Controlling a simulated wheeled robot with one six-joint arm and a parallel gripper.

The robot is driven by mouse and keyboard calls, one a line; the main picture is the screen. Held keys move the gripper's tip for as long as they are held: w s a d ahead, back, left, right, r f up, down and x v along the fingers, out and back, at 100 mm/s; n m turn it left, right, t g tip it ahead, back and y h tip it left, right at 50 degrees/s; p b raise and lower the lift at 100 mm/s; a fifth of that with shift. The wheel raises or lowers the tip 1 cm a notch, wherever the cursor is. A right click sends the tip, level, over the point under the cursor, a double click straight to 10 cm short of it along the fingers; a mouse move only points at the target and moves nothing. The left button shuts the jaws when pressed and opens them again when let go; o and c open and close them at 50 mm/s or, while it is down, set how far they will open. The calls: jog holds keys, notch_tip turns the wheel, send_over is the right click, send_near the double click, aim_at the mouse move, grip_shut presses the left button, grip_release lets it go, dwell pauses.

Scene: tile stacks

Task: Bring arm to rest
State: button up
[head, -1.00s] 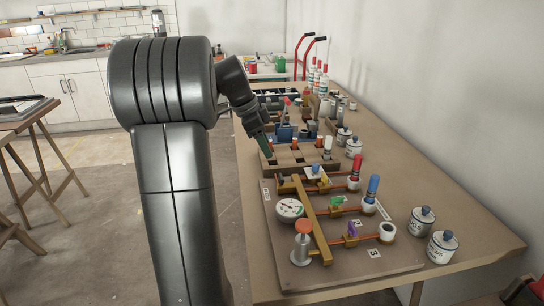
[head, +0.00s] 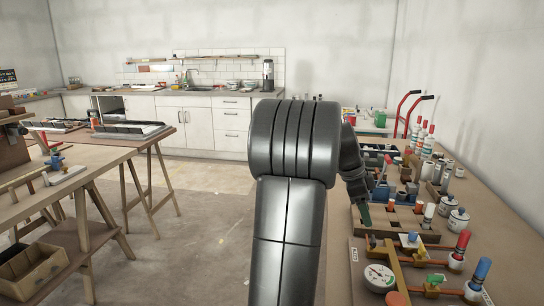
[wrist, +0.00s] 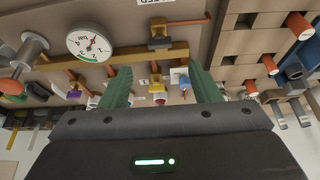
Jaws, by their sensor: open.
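My arm rises dark grey in the middle of the head view, bent at the top, with its forearm reaching down to the right. My gripper (head: 365,216) hangs over the left edge of the workbench, beside the wooden block tray (head: 400,230). In the wrist view my gripper (wrist: 160,88) shows two green fingers spread apart with nothing held between them. The pipe board with its dial gauge (wrist: 89,43) lies beyond the fingers; the gauge also shows in the head view (head: 380,278). Whether the fingertips touch anything is unclear.
The workbench (head: 505,235) on the right carries pipe fittings, lidded jars (head: 458,221) and bottles (head: 421,136). A trestle table (head: 105,152) stands to the left. The floor (head: 190,225) between them is open. White cabinets (head: 195,125) line the back.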

aim_at(374, 238)
jog(key=x, duration=0.8)
jog(key=shift+d+f+b, duration=0.2)
jog(key=shift+f+b, duration=0.1)
jog(key=shift+b, duration=0.1)
jog(key=shift+r, duration=0.15)
